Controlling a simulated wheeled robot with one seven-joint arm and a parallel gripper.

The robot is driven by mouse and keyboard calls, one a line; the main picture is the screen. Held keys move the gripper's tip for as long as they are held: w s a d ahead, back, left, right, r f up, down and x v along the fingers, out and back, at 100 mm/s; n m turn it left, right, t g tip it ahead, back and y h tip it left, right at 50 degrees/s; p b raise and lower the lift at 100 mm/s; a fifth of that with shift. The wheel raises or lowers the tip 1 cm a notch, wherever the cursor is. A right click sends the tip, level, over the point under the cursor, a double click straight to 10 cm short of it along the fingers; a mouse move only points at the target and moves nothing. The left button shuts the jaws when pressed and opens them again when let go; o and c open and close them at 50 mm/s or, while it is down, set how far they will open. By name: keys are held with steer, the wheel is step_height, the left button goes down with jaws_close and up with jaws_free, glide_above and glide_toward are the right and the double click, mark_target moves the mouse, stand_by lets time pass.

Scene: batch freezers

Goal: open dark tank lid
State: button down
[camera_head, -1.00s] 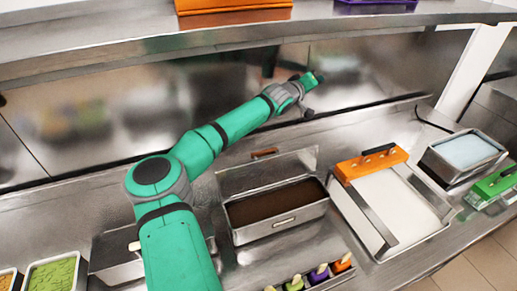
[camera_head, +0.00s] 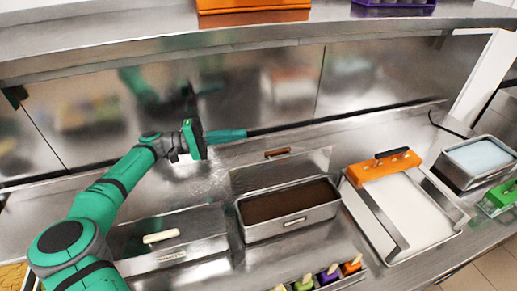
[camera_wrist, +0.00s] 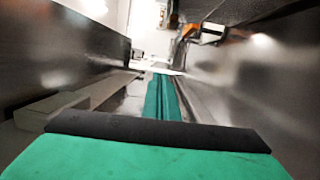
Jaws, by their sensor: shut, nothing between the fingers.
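The dark tank (camera_head: 290,222) is a metal bin of dark brown contents in the counter, in the middle of the head view. Its metal lid (camera_head: 300,166) stands raised along the tank's back edge, with a brown handle (camera_head: 278,153) at its top. The tank is uncovered. My gripper (camera_head: 242,134) is behind and left of the raised lid, near the back wall, apart from the handle in the picture. Its green fingers are together and empty. They also show in the wrist view (camera_wrist: 160,98), pointing along a narrow gap between metal surfaces.
Left of the dark tank is a closed lid with a cream handle (camera_head: 162,236). Right are a white tank with an orange-handled frame (camera_head: 385,165) and a bin of pale blue contents (camera_head: 478,158). Colored pops (camera_head: 330,272) stand in front. A shelf (camera_head: 250,35) overhangs behind.

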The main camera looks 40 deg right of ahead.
mark_target(280, 166)
steer(key=s+d, duration=0.2)
steer(key=s, duration=0.8)
steer(key=shift+d+f+y, duration=0.15)
steer(key=shift+f+y, duration=0.2)
steer(key=shift+y, duration=0.05)
stand_by(0.4)
